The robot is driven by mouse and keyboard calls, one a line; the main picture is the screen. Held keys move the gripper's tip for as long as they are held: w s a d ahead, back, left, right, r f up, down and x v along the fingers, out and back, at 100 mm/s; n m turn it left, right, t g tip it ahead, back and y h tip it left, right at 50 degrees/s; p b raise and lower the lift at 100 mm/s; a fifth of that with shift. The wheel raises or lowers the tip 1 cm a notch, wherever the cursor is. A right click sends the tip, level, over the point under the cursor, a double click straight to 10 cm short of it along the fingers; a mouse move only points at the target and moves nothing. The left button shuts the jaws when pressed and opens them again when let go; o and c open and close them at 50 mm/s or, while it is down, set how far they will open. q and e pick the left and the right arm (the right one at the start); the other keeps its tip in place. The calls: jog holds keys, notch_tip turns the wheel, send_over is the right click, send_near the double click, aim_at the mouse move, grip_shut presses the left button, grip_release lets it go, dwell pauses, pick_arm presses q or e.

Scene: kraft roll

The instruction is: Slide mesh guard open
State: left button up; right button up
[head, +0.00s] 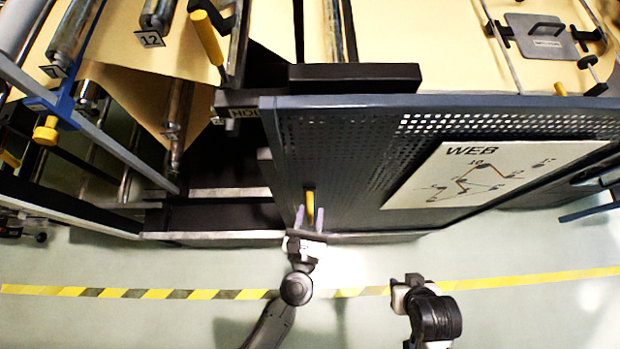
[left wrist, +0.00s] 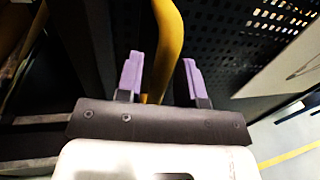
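The mesh guard (head: 370,150) is a dark perforated panel on the machine's front, with a white WEB diagram plate on it. It has a yellow upright handle (head: 310,205) near its left edge. To the left of the guard the machine's interior is exposed. My left gripper (head: 309,218) is at the handle with its purple fingers apart.
A yellow-black floor stripe (head: 200,293) runs along the front of the machine. Metal rollers and brown kraft web (head: 135,100) are at the left. Another yellow handle (head: 207,38) is above the opening. The floor (head: 120,265) in front is clear.

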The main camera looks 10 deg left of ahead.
pick_arm(q)
jog(key=shift+o, duration=0.4)
jog(key=shift+s+f, duration=0.1)
jog(key=shift+s, duration=0.05)
jog(key=shift+s, duration=0.3)
jog(key=s+b, duration=0.4)
jog(key=s, duration=0.9)
jog(key=shift+a, duration=0.3)
